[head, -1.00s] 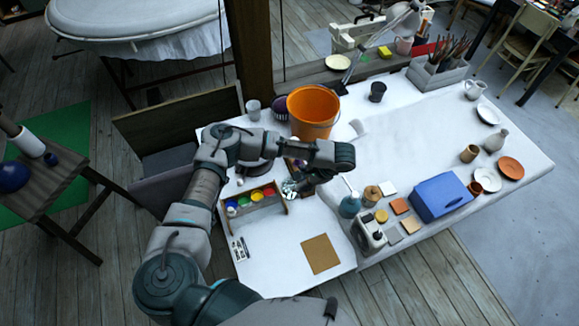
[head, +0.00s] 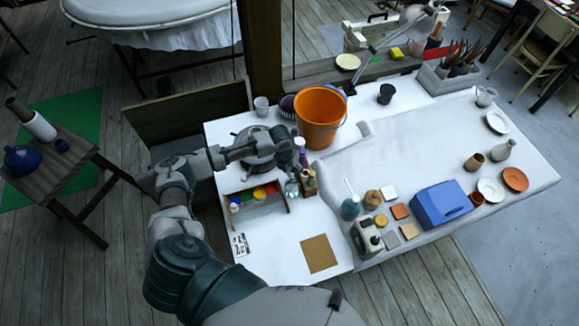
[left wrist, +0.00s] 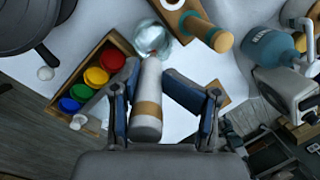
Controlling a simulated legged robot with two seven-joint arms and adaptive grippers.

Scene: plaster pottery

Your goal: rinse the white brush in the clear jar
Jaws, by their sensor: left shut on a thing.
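The clear jar (head: 291,188) stands on the white table between the paint box and a small wooden block; it also shows in the left wrist view (left wrist: 152,40). My left gripper (head: 266,148) appears raised over the table's left part, in front of the dark round stand in the head view. In the left wrist view its fingers (left wrist: 148,115) are shut on the white brush (left wrist: 148,88), a thick pale shaft with a tan band. The brush's far end points at the jar, close below it in the picture; I cannot tell the height between them. My right gripper is not in view.
The paint box (head: 229,206) with coloured pots sits left of the jar, the wooden block (head: 309,187) right. The orange bucket (head: 318,120) stands behind. A blue bottle (head: 350,209) is farther right. A brown square mat (head: 319,254) lies on the clear front part.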

